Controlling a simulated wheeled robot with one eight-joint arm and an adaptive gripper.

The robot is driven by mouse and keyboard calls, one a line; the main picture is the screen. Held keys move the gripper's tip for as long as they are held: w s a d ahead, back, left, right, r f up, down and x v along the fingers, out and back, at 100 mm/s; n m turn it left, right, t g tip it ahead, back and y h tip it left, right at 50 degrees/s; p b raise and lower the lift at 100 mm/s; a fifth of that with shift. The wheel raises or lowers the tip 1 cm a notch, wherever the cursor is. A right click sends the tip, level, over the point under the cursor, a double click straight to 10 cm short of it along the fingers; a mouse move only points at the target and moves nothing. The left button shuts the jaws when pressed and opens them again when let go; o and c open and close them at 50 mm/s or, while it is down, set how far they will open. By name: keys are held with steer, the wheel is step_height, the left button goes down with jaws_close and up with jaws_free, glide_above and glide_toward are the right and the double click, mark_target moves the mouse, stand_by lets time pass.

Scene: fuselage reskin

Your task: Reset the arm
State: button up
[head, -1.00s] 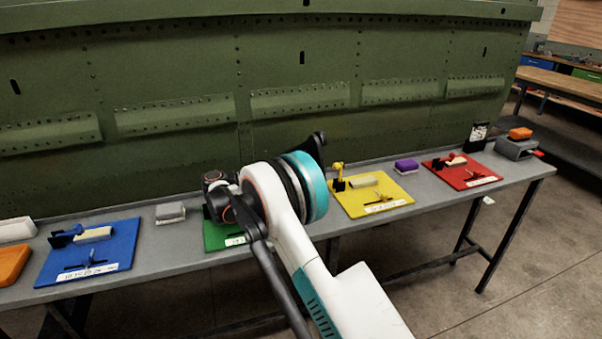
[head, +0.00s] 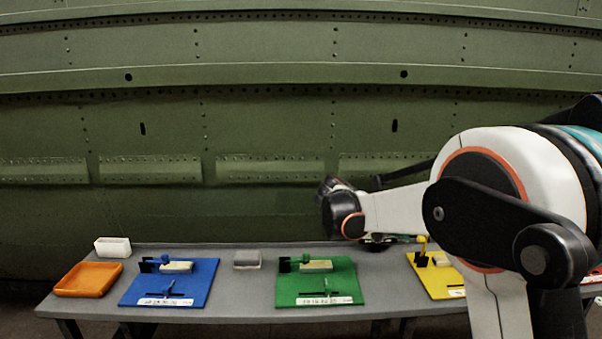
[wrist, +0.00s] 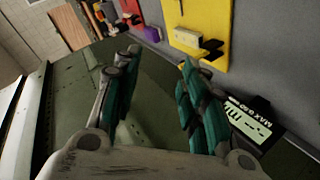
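My gripper (wrist: 157,62) shows in the wrist view with its two teal-padded fingers spread apart and nothing between them. It is open and empty. In the head view my arm (head: 490,170) fills the right side, bent, with its wrist end (head: 343,208) reaching left above the back of the workbench. The fingers cannot be made out clearly in the head view. The wrist view shows the yellow board (wrist: 205,40) beyond the fingers at upper right.
The grey workbench (head: 240,292) holds an orange tray (head: 88,279), white box (head: 113,247), blue board (head: 200,290), grey block (head: 247,260) and green board (head: 335,285). The green fuselage wall (head: 250,130) stands close behind. A black labelled card (wrist: 250,120) lies right of the fingers.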

steer(key=s+a+r+n+t+y, duration=0.1)
steer(key=s+y, duration=0.2)
steer(key=s, duration=0.6)
steer(key=s+r+n+t+y, duration=0.1)
steer(key=s+n+y, duration=0.15)
steer(key=s, duration=0.65)
steer(key=s+a+f+t+y, duration=0.1)
steer(key=s+a+f+y, duration=0.2)
steer(key=s, duration=0.5)
steer(key=s+a+f+t+y, duration=0.1)
steer(key=s+a+f+y, duration=0.1)
steer(key=s, duration=0.6)
steer(key=shift+s+a+f+y, duration=0.4)
steer(key=shift+a+y, duration=0.25)
steer(key=shift+a, duration=0.5)
